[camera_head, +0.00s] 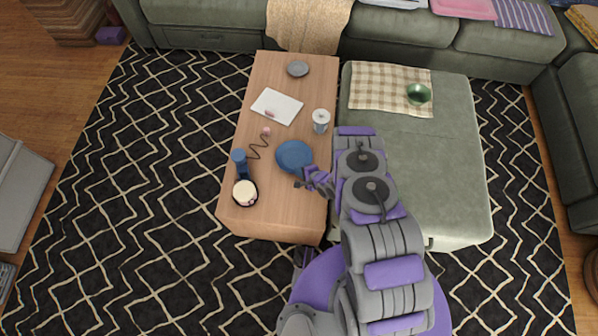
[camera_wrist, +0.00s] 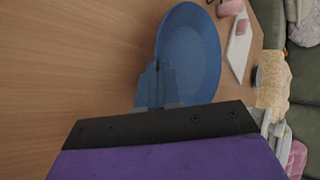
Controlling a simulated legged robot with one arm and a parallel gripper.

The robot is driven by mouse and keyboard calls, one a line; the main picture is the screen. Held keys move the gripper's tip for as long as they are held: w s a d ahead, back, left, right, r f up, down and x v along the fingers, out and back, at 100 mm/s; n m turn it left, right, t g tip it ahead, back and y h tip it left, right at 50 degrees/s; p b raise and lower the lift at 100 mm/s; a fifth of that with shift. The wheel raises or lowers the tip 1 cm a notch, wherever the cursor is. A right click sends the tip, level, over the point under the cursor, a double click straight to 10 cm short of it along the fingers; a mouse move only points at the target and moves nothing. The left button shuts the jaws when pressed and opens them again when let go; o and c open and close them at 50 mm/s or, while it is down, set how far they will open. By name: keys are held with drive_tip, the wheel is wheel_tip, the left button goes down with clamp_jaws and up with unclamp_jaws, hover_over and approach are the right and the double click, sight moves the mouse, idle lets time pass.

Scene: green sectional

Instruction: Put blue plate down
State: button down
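The blue plate (camera_head: 293,156) is over the wooden coffee table (camera_head: 265,222), near its right edge. It also shows in the wrist view (camera_wrist: 190,52), reaching away from the fingers. My gripper (camera_head: 308,181) is at the plate's near rim. In the wrist view its fingers (camera_wrist: 157,85) are close together and overlap the plate's left edge, so it looks shut on the rim. I cannot tell whether the plate's underside touches the table.
On the table are a grey dish (camera_head: 297,69), white sheet (camera_head: 277,107), light canister (camera_head: 320,120), dark wavy cord (camera_head: 256,147), blue object (camera_head: 239,158) and dark-rimmed bowl (camera_head: 245,199). The green ottoman (camera_head: 440,170) stands at right.

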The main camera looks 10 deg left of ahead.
drive_tip(key=shift+f, duration=0.3)
drive_tip(key=shift+a+f+b, duration=0.2)
drive_tip(key=shift+a+b, duration=0.05)
drive_tip(key=shift+b, duration=0.2)
drive_tip(key=shift+s+d+f, duration=0.1)
drive_tip(key=shift+d+f, duration=0.1)
drive_tip(key=shift+d, duration=0.05)
